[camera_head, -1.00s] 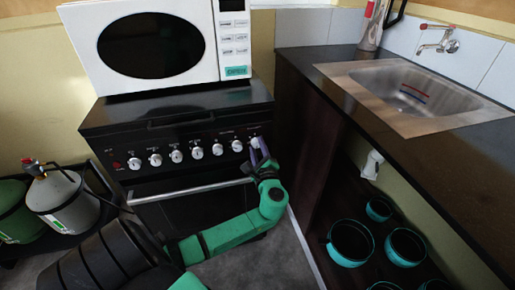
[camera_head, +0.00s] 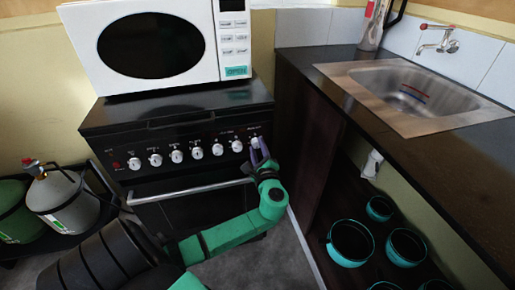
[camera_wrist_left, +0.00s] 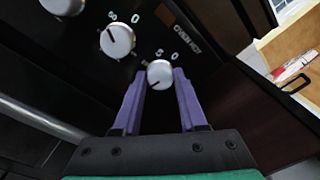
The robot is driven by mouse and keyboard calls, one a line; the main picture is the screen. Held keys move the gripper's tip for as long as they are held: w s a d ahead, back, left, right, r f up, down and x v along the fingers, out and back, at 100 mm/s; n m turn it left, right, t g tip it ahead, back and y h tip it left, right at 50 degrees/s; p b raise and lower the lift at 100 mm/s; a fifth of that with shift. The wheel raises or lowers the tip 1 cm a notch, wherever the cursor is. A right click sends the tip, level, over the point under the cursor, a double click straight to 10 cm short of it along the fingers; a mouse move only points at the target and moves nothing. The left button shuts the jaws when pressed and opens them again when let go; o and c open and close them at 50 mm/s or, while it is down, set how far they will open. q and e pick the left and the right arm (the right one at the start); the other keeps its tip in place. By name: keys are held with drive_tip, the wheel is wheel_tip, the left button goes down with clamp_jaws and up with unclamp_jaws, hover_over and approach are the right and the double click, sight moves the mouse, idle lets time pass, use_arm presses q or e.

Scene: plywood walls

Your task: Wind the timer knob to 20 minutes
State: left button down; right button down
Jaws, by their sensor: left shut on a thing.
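The timer knob (camera_head: 254,143) is the white, rightmost knob on the black stove front, partly covered by my gripper in the head view. The fingers (camera_wrist_left: 160,88) also show in the left wrist view. The other scale marks are hidden or too small to read. My right gripper is out of view.
Several similar knobs (camera_head: 197,153) run left along the panel, above the oven handle (camera_head: 190,191). A white microwave (camera_head: 150,45) stands on the stove. A dark counter with a sink (camera_head: 410,90) borders the right. Gas cylinders (camera_head: 58,197) stand at the left.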

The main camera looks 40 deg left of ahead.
use_arm(q)
drive_tip(key=shift+f, duration=0.1)
drive_tip(key=shift+c, duration=2.3)
unclamp_jaws()
drive_tip(key=v, duration=1.4)
drive_tip(key=shift+s+d, duration=0.2)
drive_tip(key=shift+s, duration=0.05)
